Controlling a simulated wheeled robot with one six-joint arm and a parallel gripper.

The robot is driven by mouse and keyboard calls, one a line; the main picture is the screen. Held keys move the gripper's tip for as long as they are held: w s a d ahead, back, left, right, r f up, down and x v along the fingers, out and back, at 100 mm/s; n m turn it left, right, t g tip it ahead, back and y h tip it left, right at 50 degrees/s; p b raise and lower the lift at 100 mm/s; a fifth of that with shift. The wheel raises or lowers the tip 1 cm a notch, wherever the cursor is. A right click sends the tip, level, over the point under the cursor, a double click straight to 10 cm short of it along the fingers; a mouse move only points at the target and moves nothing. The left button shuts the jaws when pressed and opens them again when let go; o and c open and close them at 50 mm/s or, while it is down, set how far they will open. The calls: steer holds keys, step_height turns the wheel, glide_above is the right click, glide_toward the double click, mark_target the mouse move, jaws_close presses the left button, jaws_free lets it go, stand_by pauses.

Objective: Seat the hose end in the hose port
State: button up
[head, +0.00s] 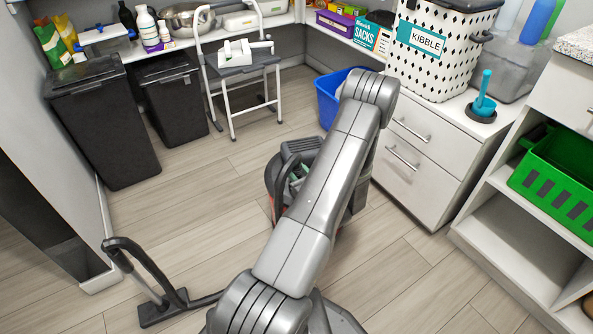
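A dark grey canister vacuum (288,165) with red near its base stands on the floor in the middle of the head view. My arm crosses in front of it and hides much of its right side. A grey vacuum wand (145,265) with a curved handle and a floor head (163,307) is at the lower left, apart from the canister. I cannot make out the hose end or the hose port. My gripper does not show; my arm bends down beyond its elbow and hides that area.
Two black bins (103,120) (172,98) stand at the left wall. A grey step stool (243,68) holds a white object. A blue bin (328,98) and white drawers (415,150) are behind my arm. A green crate (552,180) sits on right shelves. The left-middle floor is free.

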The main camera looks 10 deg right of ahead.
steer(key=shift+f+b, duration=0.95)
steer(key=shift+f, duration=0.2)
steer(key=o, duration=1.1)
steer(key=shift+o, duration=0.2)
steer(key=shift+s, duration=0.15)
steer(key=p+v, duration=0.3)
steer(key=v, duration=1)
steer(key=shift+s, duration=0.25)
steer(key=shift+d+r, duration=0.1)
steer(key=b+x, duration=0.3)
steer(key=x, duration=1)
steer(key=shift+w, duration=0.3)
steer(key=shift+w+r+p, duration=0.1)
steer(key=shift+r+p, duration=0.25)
steer(key=shift+p, duration=0.05)
